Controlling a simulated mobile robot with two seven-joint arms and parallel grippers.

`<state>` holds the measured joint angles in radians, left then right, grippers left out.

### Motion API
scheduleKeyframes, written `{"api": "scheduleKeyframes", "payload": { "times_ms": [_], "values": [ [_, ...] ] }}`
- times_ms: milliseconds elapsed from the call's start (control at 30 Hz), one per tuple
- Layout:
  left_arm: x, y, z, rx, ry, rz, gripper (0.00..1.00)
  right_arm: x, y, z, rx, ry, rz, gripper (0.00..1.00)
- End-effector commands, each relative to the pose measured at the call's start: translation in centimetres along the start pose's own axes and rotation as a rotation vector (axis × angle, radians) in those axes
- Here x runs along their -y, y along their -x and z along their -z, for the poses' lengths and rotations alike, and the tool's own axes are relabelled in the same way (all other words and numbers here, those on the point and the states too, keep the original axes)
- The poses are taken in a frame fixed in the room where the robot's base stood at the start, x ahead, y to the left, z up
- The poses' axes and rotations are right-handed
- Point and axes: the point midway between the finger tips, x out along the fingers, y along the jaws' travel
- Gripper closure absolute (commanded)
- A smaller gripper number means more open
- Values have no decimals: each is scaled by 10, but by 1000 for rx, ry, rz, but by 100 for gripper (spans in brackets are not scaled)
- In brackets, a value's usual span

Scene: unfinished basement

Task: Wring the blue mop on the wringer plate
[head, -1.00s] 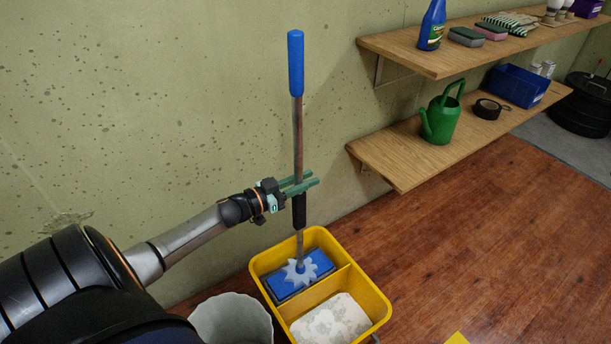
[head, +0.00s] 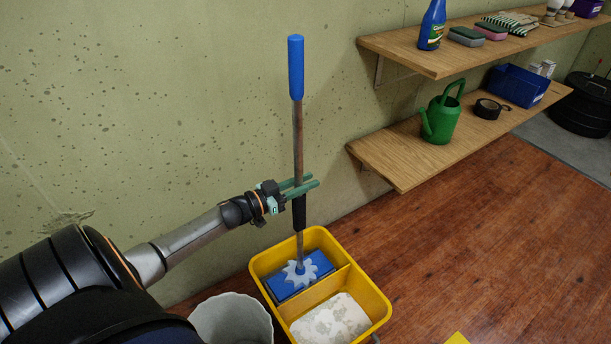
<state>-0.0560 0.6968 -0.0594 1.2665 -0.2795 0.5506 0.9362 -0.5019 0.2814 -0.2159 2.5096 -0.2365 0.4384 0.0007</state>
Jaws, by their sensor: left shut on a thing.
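The mop has a blue grip (head: 296,68), a thin pole and a black sleeve, and stands nearly upright. At its foot is a pale blue, star-shaped mop head (head: 299,274). The head rests on or just above a blue rectangular plate (head: 287,290), which seems to be the wringer plate; I cannot tell if it is pressed down. Both are in the far compartment of the yellow bucket (head: 378,306). My left gripper (head: 301,188) is shut on the pole just above the black sleeve. My right gripper is not in view.
The bucket's near compartment holds a patchy white surface (head: 328,322), perhaps foam. A pale bin (head: 232,318) stands left of the bucket. Wooden shelves (head: 400,168) at right hold a green watering can (head: 441,118) and a blue bin (head: 518,86). The wooden floor at right is mostly clear.

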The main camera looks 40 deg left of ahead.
Motion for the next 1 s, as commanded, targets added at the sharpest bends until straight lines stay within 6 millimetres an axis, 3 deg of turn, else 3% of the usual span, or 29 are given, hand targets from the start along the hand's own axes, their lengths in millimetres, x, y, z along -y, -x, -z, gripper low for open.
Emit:
{"api": "scheduleKeyframes", "payload": {
  "times_ms": [1000],
  "values": [
    [0, 1, -8, 6, -1, 1, 100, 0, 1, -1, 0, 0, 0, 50]
  ]
}}
